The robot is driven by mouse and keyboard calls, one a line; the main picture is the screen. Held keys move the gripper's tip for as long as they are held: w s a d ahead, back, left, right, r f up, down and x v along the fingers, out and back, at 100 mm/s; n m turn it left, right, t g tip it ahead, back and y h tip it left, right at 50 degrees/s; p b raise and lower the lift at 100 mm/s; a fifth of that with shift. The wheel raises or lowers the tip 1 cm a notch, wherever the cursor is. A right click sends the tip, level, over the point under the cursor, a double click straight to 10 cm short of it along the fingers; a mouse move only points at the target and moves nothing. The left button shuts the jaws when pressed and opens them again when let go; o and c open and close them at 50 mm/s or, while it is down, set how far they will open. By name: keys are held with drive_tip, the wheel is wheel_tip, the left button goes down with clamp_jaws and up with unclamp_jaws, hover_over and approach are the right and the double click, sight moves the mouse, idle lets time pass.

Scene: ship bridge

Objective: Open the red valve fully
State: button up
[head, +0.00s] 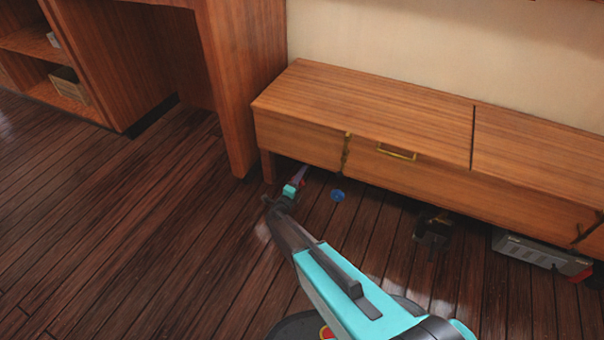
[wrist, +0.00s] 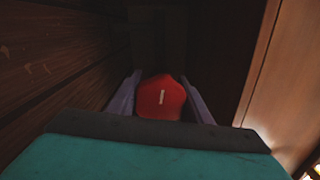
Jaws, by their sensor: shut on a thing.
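The red valve (wrist: 160,99) shows in the wrist view as a rounded red handle with a short white mark, which stands upright in the picture. My gripper (wrist: 161,84) is shut on it, with one grey-purple finger on each side. In the head view, my arm reaches low under the left end of the wooden bench, and my gripper (head: 299,178) is small and partly in shadow there. The valve's stem and pipe are hidden in the dark.
The wooden bench (head: 370,108) stands low over my gripper, with a leg to its left. A blue round object (head: 337,195) lies close to its right. A dark object (head: 433,228) and a grey toolbox (head: 540,252) sit farther right. The floor at left is clear.

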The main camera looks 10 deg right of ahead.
drive_tip(key=n+p, duration=0.1)
drive_tip(key=n, duration=0.1)
drive_tip(key=n+p, duration=0.3)
drive_tip(key=shift+s+d+r+n, duration=0.1)
drive_tip(key=shift+d+r+n, duration=0.05)
drive_tip(key=shift+d+n, duration=0.15)
drive_tip(key=n+p, duration=0.4)
drive_tip(key=n, duration=0.1)
drive_tip(key=n+p, duration=0.2)
drive_tip(key=n, duration=0.2)
drive_tip(key=shift+n, duration=0.4)
drive_tip(key=n, duration=0.4)
drive_tip(key=shift+f, duration=0.25)
drive_tip(key=shift+n, duration=0.3)
drive_tip(key=o, duration=0.8)
drive_tip(key=shift+o, duration=1)
drive_tip(key=shift+a, duration=0.15)
drive_tip(key=shift+r, duration=0.1)
